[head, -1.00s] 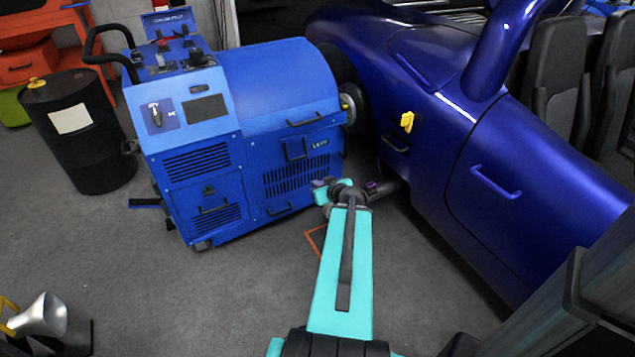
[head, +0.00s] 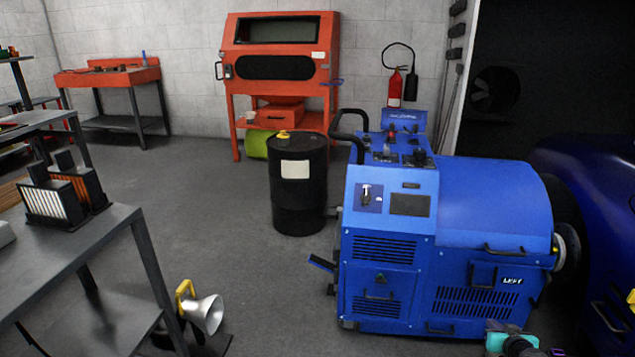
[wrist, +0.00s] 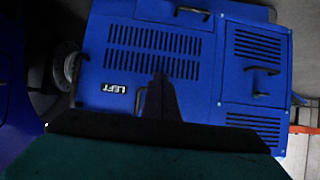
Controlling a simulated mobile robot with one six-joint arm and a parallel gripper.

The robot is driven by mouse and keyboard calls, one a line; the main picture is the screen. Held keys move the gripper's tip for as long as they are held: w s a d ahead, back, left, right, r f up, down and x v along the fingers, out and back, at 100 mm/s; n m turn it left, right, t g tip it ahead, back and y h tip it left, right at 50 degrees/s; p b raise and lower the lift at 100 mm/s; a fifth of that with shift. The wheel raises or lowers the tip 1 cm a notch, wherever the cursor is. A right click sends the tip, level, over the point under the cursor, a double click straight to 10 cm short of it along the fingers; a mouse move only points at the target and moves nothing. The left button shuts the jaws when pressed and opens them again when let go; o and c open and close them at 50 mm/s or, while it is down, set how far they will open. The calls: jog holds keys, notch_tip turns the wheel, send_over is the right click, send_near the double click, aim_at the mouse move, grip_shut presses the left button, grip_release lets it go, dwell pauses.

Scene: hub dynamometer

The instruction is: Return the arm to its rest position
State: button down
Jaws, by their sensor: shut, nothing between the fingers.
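My gripper (wrist: 159,92) shows in the wrist view as a dark narrow shape, its fingers together with nothing between them. The gap to the panel is hard to judge. In the head view only a small teal and dark part of my arm (head: 512,343) shows at the bottom edge, in front of the blue dynamometer unit (head: 385,265). The fingertips cannot be made out there.
A black drum (head: 298,205) stands left of the unit. A metal bench (head: 75,240) and a silver work lamp (head: 205,313) are at left. The blue car (head: 595,190) is at right. An orange cabinet (head: 283,65) stands behind. Open floor lies between bench and drum.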

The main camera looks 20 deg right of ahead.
jog(key=w+a+n+y+p, duration=0.25)
jog(key=w+a, duration=0.35)
jog(key=a, duration=0.3)
jog(key=w+a+n+y+p, duration=0.15)
jog(key=w+a+p, duration=0.25)
jog(key=w+a, duration=0.45)
jog(key=s+a+f+n+g+y+p, duration=0.15)
jog(key=a+p, duration=0.25)
jog(key=a, duration=0.8)
jog(key=a+f+n+g+y+p, duration=0.1)
jog(key=a+n+g+y+p, duration=0.15)
jog(key=a, duration=1.05)
jog(key=s+a+f+n+g+y+p, duration=0.3)
jog(key=s+a+g+p, duration=0.35)
jog(key=s+a, duration=0.95)
jog(key=s+d+m+g+h+p, duration=0.1)
jog(key=s+d+m+g+h, duration=0.1)
jog(key=s, duration=0.4)
jog(key=s+d+m+g+h+p, duration=0.1)
jog(key=s+d+m+g+h, duration=0.2)
jog(key=s, duration=0.4)
jog(key=shift+s+f+m+g+h, duration=0.25)
jog(key=shift+f+m+g+h, duration=0.1)
jog(key=shift+f+m+h, duration=0.05)
